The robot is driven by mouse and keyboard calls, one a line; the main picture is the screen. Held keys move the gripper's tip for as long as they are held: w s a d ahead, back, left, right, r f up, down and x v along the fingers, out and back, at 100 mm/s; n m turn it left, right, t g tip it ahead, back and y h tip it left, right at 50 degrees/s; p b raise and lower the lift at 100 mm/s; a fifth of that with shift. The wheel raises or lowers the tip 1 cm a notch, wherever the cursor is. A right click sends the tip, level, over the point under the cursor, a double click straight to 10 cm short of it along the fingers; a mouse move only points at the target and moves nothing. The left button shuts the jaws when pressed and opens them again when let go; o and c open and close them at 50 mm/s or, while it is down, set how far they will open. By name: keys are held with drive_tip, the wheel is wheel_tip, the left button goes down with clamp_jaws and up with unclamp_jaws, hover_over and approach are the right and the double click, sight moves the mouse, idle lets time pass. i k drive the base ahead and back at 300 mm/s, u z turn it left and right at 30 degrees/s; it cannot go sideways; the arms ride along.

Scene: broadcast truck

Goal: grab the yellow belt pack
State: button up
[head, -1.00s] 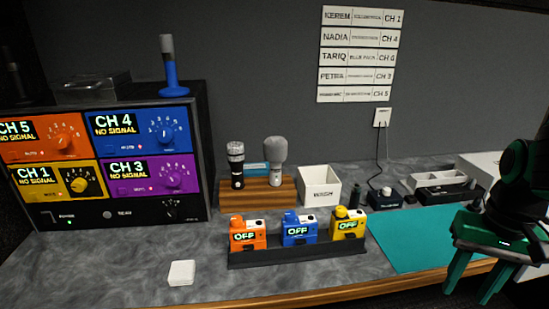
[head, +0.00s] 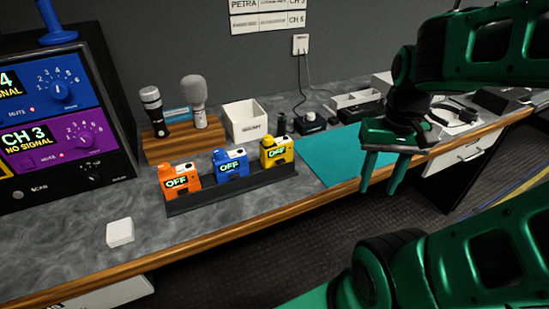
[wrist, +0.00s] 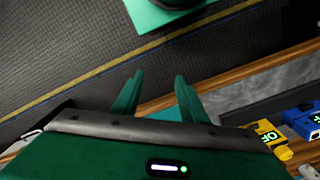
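The yellow belt pack (head: 276,152) stands upright at the right end of a dark rack (head: 215,194) on the counter, its display reading OFF. A blue belt pack (head: 231,165) and an orange belt pack (head: 180,181) stand to its left in the same rack. My gripper (head: 380,175) is open and empty, in front of the counter edge and to the right of the yellow pack, apart from it. In the wrist view my gripper's fingers (wrist: 155,95) are spread. The yellow pack (wrist: 272,140) shows partly at the lower right there, beside the blue one (wrist: 302,120).
A teal mat (head: 335,155) lies bare right of the rack. Behind the packs are a wooden stand (head: 160,150) with two microphones and a white box (head: 245,121). A white stack (head: 120,232) lies left. A panel (head: 60,140) stands at left.

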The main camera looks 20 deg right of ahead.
sight(283, 145)
drive_tip(key=z, duration=2.5)
drive_tip(key=k, duration=1.3)
drive_tip(key=u, duration=0.9)
drive_tip(key=i, duration=1)
drive_tip(key=z, duration=0.05)
